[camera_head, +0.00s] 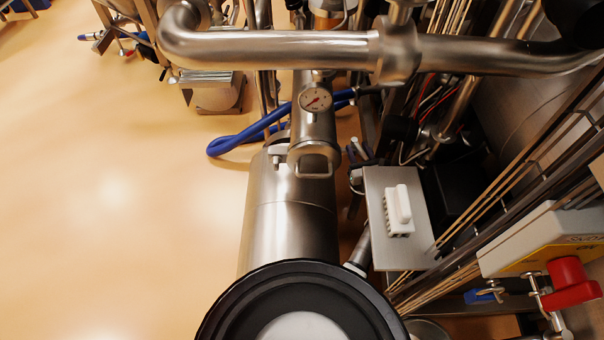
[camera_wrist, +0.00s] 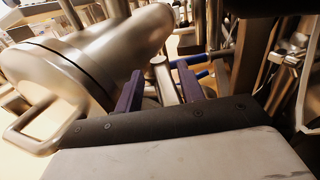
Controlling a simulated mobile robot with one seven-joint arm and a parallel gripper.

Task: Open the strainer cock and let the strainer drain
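In the wrist view the strainer (camera_wrist: 100,55) fills the upper left. A short steel lever (camera_wrist: 164,82), likely the cock's handle, shows between the dark purple fingers of my gripper (camera_wrist: 160,90). The fingers are apart, with a gap on the lever's left; contact on the right cannot be told. In the head view my gripper (camera_head: 362,153) is small, just right of the loop handle. The cock's body and outlet are hidden.
A thick steel pipe (camera_head: 280,48) crosses above the strainer. A blue hose (camera_head: 235,143) loops behind it. At right are a grey plate with a white block (camera_head: 398,210), cable trays, and a box with a red switch (camera_head: 570,283). The floor (camera_head: 110,220) at left is clear.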

